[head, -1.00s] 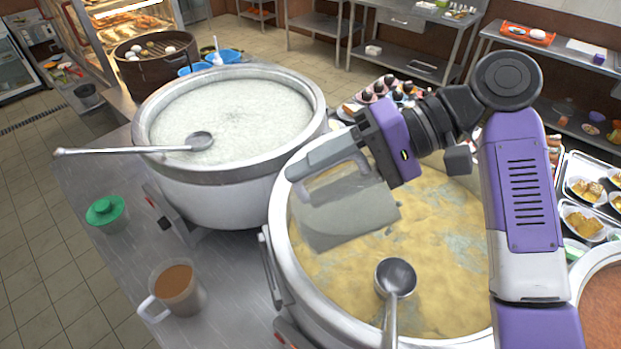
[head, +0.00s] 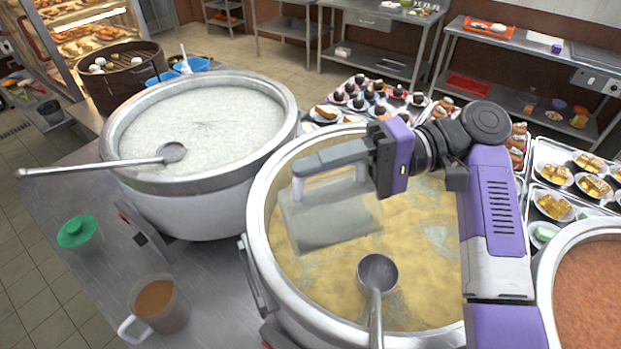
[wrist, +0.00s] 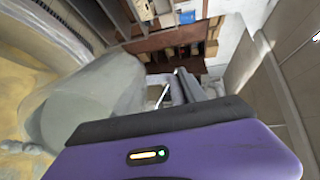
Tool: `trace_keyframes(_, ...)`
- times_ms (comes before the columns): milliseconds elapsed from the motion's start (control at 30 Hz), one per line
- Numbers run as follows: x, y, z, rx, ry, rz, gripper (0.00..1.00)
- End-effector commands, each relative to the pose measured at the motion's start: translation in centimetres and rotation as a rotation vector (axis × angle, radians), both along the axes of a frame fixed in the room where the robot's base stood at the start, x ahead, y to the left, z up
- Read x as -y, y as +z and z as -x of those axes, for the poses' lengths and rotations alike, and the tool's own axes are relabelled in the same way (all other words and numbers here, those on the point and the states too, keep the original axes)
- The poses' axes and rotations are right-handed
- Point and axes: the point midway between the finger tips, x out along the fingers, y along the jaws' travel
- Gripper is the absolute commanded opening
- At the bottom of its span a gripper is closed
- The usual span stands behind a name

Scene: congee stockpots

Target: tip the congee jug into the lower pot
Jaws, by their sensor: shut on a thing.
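My gripper (head: 318,161) reaches in from the right and is shut on the handle of the congee jug (head: 332,217), a translucent grey vessel. The jug is over the large pot of yellow congee (head: 259,215), lying on its side below the fingers. I cannot tell which way its mouth faces, and no stream shows. In the wrist view the jug (wrist: 85,105) is beyond the purple gripper body, with yellow congee at the left. A second large pot (head: 205,185), of white congee, stands to the left and further back.
A ladle (head: 377,275) rests in the yellow pot and another ladle (head: 100,166) lies across the white pot's rim. A mug of brown drink (head: 158,305) and a green lid (head: 76,231) are on the counter at left. A red-brown pot (head: 590,285) and food trays are at right.

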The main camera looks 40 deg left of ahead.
Motion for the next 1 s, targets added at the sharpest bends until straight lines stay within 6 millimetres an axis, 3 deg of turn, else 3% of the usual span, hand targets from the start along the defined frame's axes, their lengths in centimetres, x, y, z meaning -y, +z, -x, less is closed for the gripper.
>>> trace_keyframes(600,1.3,-0.7,-1.8,-0.146,0.0,-0.11,0.0)
trace_keyframes(1000,2.1,0.0,-2.8,-0.226,0.0,-0.173,0.0)
